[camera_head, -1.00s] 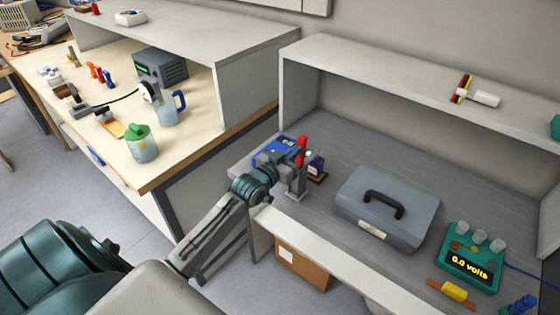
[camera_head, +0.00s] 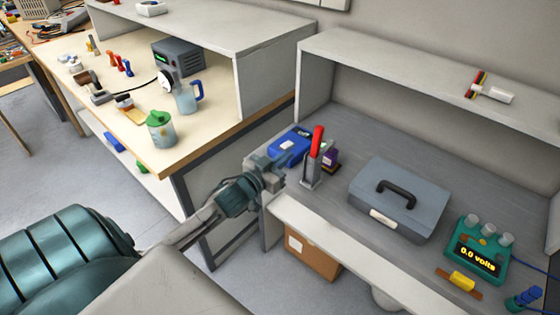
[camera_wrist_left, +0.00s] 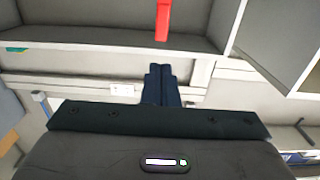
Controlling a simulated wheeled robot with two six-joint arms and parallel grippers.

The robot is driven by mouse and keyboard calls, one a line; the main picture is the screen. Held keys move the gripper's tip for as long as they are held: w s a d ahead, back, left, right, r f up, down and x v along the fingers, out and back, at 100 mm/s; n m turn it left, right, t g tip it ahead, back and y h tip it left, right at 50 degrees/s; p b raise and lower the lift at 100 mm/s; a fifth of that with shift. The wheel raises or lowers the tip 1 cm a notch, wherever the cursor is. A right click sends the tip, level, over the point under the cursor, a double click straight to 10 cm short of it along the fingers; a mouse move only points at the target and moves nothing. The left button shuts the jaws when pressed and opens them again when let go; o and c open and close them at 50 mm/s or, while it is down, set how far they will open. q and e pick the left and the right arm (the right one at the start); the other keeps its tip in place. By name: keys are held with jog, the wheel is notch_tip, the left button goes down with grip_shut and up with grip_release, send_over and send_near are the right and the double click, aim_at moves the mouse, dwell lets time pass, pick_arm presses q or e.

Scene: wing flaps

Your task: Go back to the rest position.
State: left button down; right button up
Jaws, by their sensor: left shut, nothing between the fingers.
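The red handle (camera_wrist_left: 162,20) also shows at the top of that view, apart from the fingers. My right gripper is not in view.
The workbench holds a blue box (camera_head: 287,146), a small purple object (camera_head: 331,158), a grey case (camera_head: 400,199) and a voltmeter (camera_head: 478,251). A cardboard box (camera_head: 310,257) sits below. Open floor lies (camera_head: 150,215) left of the bench.

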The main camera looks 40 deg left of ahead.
pick_arm(q)
jog(key=shift+s, duration=0.6)
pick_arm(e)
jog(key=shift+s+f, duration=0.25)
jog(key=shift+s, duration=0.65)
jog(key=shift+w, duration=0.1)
